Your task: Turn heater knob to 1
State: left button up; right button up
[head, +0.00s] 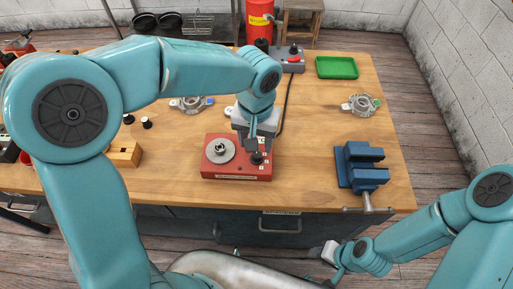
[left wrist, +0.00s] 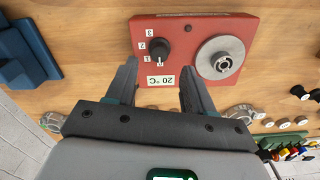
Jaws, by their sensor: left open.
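The red heater box (head: 225,172) lies on the wooden bench and carries a round metal plate (head: 219,151) on its left. Its black knob (head: 257,158) is at the right, beside small white number labels. My right gripper (head: 325,252) is low, off the bench front.
A blue vise (head: 362,168) stands to the right and a wooden block (head: 124,153) to the left. Behind are metal housings (head: 360,105), a green tray (head: 337,67) and a grey box with a red knob (head: 291,60). A dark cable runs behind the heater.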

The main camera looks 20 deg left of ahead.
aim_at(257, 154)
pick_arm(q)
notch_tip(257, 154, down, 5)
jog(key=shift+d+r, duration=0.1)
jog(key=shift+f, duration=0.25)
jog(key=shift+c, duration=0.4)
grip_shut()
